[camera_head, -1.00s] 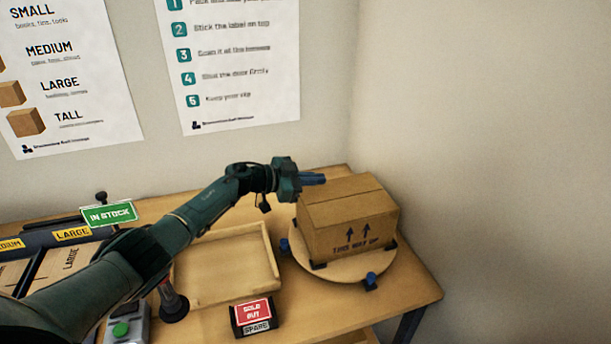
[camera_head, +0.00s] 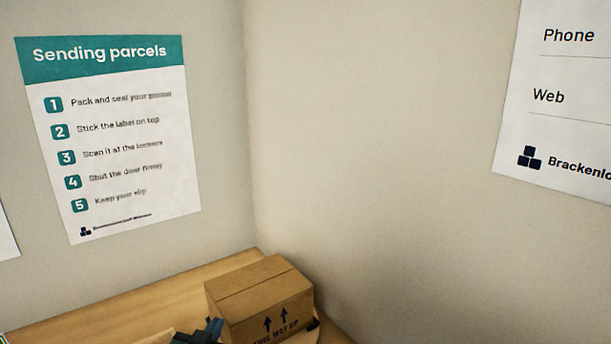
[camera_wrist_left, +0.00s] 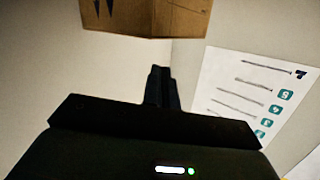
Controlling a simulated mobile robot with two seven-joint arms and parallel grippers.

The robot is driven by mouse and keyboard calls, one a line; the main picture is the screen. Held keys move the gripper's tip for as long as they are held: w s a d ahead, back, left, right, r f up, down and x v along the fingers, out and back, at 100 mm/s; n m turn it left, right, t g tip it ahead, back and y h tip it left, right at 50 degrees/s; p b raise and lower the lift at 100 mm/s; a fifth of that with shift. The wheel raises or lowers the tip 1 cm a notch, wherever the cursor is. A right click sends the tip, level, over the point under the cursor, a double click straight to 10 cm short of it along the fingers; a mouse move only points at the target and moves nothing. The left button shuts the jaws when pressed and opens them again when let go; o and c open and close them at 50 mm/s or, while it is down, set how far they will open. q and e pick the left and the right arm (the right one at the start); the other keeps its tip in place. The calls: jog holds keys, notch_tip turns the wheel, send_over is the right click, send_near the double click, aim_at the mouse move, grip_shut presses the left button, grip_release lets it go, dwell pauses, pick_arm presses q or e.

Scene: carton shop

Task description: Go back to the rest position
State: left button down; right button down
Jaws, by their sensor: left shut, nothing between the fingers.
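My left gripper (camera_head: 213,327) shows at the bottom of the head view, just left of the cardboard carton, with its blue fingers together and empty. The rest of the left arm is out of that view. In the left wrist view the dark shut fingers (camera_wrist_left: 160,85) point toward the wall, and the carton (camera_wrist_left: 150,15) shows at the top edge, apart from them. The closed brown carton (camera_head: 262,298) has "THIS WAY UP" and arrows on its front. My right gripper is not in view.
The wooden bench (camera_head: 110,308) runs along the wall to the left. A "Sending parcels" poster (camera_head: 115,140) and another poster (camera_head: 560,100) hang on the walls.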

pick_arm(q)
jog(key=s+a+f+g, duration=0.15)
jog(key=s+g, duration=0.25)
jog(key=s, duration=0.7)
jog(key=s+f+g+y, duration=0.15)
jog(key=s+g, duration=0.25)
jog(key=s, duration=0.7)
jog(key=s+f+g, duration=0.2)
jog(key=s+g, duration=0.3)
jog(key=s, duration=0.7)
jog(key=w+d+f+t+h, duration=0.1)
jog(key=w+d+f+t, duration=0.1)
jog(key=f, duration=0.3)
jog(key=w+d+f+t+h, duration=0.2)
jog(key=w+d+f+t, duration=0.1)
jog(key=w+f+t, duration=0.1)
jog(key=shift+w+f+t, duration=0.15)
jog(key=shift+f+t, duration=0.25)
jog(key=shift+f, duration=0.45)
